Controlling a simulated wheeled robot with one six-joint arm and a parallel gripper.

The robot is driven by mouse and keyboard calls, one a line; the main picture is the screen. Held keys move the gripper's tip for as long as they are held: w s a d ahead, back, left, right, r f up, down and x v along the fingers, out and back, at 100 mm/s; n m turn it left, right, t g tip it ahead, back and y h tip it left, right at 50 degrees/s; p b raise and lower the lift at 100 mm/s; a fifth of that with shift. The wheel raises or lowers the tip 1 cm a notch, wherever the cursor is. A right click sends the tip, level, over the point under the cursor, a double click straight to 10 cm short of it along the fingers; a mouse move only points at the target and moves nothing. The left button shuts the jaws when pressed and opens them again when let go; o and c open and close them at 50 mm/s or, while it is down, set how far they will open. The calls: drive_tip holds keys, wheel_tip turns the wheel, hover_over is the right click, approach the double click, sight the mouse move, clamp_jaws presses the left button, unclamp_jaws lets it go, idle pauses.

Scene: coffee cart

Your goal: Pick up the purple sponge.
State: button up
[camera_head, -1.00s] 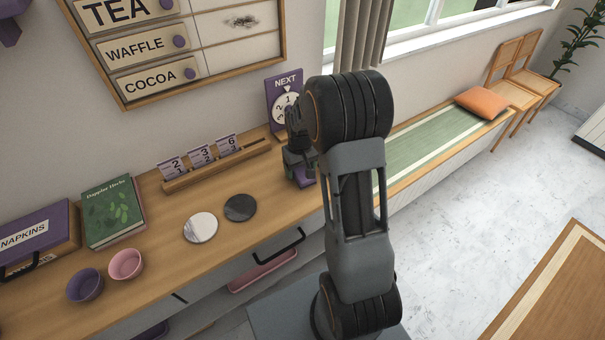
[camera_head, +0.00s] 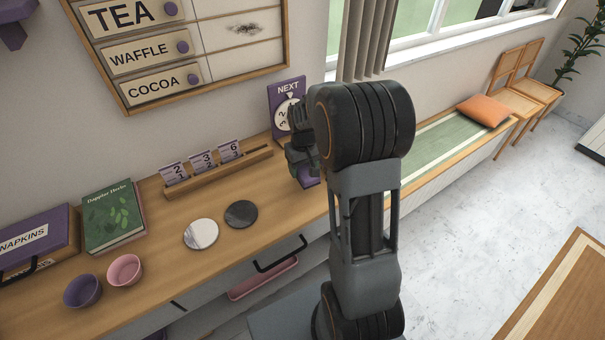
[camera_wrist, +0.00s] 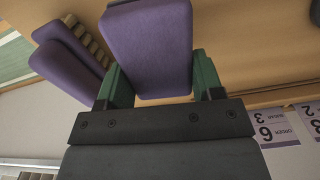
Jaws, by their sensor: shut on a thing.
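The purple sponge (camera_wrist: 148,48) is a rounded block between the two green fingers of my gripper (camera_wrist: 160,85) in the wrist view. The gripper is shut on it. In the head view my gripper (camera_head: 300,168) is over the right end of the wooden counter, in front of the NEXT sign, partly hidden by my arm. A bit of purple (camera_head: 309,178) shows beside and below it there; I cannot tell whether it is the sponge. I cannot tell whether the sponge still touches the counter.
A second purple object (camera_wrist: 68,57) with a ridged tan side lies beside the sponge. The purple NEXT sign (camera_head: 286,98) and number-card rack (camera_head: 218,170) stand near the wall. Two round coasters (camera_head: 201,233) lie on the counter (camera_head: 160,265). A green bench (camera_head: 440,150) extends right.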

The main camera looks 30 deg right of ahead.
drive_tip(key=s+r, duration=0.5)
drive_tip(key=shift+s+a+r+b, duration=0.1)
drive_tip(key=shift+s+r+b, duration=0.05)
drive_tip(key=shift+r+b, duration=0.15)
drive_tip(key=s+r, duration=0.3)
drive_tip(key=s, duration=0.5)
drive_tip(key=shift+a+r+b, duration=0.15)
drive_tip(key=shift+a+b, duration=0.05)
drive_tip(key=shift+b, duration=0.2)
